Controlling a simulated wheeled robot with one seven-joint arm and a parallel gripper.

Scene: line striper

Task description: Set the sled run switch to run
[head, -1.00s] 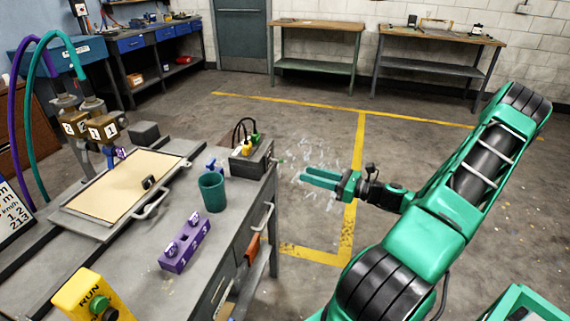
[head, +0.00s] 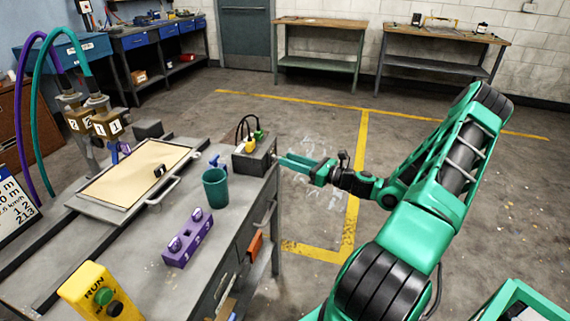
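The sled run switch is on a yellow box (head: 92,294) at the lower left, on the near part of the bench. The box has the word RUN on it, a green knob (head: 104,296) near the word and a dark knob (head: 115,308) below it. The picture edge cuts off the box's bottom, and I cannot tell the switch setting. My gripper (head: 284,159) is beyond the bench's right edge, far up and right of the yellow box. Its two green fingers point left and look parted, with nothing between them.
On the bench (head: 145,235) stand a purple block with two knobs (head: 187,240), a teal cup (head: 215,188), a grey box with coloured plugs (head: 252,156) and a sled board (head: 135,172). Hoses rise at the left. Open floor lies right of the bench.

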